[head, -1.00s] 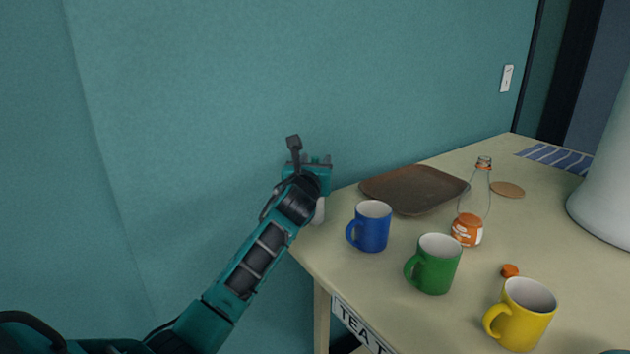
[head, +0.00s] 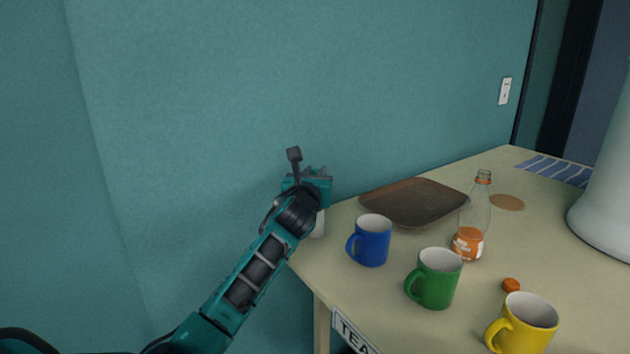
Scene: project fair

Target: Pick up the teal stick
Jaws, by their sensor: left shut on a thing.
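My left gripper (head: 311,178) is at the table's far left corner, against the teal wall. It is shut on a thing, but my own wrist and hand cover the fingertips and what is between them. I cannot make out a teal stick anywhere in the head view; the hand and the wall are also teal. A pale, whitish thing (head: 319,224) shows just below the hand at the table corner, and I cannot tell what it is. My right gripper is not in view.
On the cream table (head: 400,285) stand a blue mug (head: 374,243), a green mug (head: 437,282), a yellow mug (head: 527,325), a glass bottle with an orange label (head: 468,243) and an orange cap (head: 511,285). A brown tray (head: 415,203) lies behind. A large pale vessel (head: 605,210) stands right.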

